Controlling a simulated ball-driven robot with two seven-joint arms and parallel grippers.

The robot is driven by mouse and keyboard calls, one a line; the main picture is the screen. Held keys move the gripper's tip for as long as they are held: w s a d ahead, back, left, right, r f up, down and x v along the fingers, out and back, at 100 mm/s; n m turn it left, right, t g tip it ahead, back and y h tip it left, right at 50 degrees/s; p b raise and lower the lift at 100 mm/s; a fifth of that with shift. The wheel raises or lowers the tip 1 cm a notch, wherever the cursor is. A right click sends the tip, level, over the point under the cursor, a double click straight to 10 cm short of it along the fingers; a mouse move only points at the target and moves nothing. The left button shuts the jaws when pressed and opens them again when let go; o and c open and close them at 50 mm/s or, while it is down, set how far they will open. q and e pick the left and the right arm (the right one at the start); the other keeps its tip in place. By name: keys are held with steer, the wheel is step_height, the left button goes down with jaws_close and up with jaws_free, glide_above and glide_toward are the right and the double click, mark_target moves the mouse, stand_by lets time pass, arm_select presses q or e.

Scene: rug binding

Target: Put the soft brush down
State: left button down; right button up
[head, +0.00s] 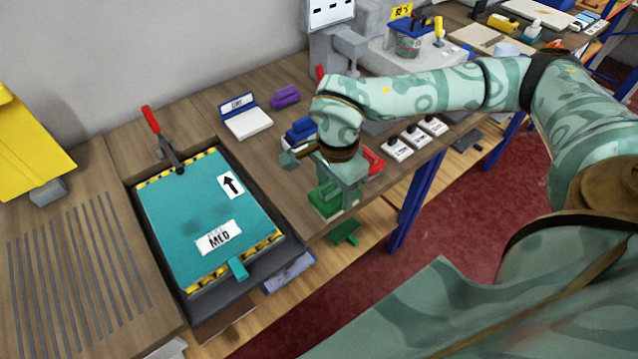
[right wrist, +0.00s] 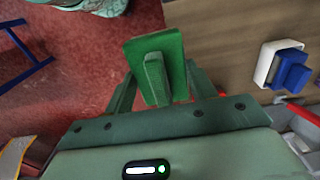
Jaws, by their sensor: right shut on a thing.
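The soft brush is a green block with a raised green grip. In the right wrist view the brush (right wrist: 155,70) sits between my fingers, its grip facing me. In the head view the brush (head: 326,199) shows partly below my right gripper (head: 342,178), near the front edge of the wooden bench (head: 292,207). My right gripper (right wrist: 152,90) is shut on it. I cannot tell whether the brush touches the bench. My left gripper is not in view.
A teal plate (head: 190,215) in a dark frame lies left. A blue block on a white base (head: 298,135) and a red item (head: 373,163) stand close by. White switch boxes (head: 416,136) sit right. A green piece (head: 345,232) shows below the bench edge.

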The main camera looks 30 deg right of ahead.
steer(key=w+d+f, duration=0.1)
steer(key=w+f, duration=0.1)
steer(key=w, duration=0.1)
steer(key=w+f+b, duration=0.1)
steer(key=w+f, duration=0.2)
steer(key=w+d+f+b, duration=0.1)
steer(key=w+f, duration=0.2)
steer(key=w, duration=0.1)
steer(key=shift+d+f, duration=0.1)
steer(key=shift+d, duration=0.25)
steer(key=shift+w+f+b, duration=0.1)
steer(key=shift+f+b, duration=0.35)
steer(key=shift+f, duration=1.2)
steer(key=shift+f, duration=0.1)
steer(key=o, duration=1.1)
step_height(320, 180, up, 12)
steer(key=shift+r+p, duration=0.15)
steer(key=shift+p, duration=0.95)
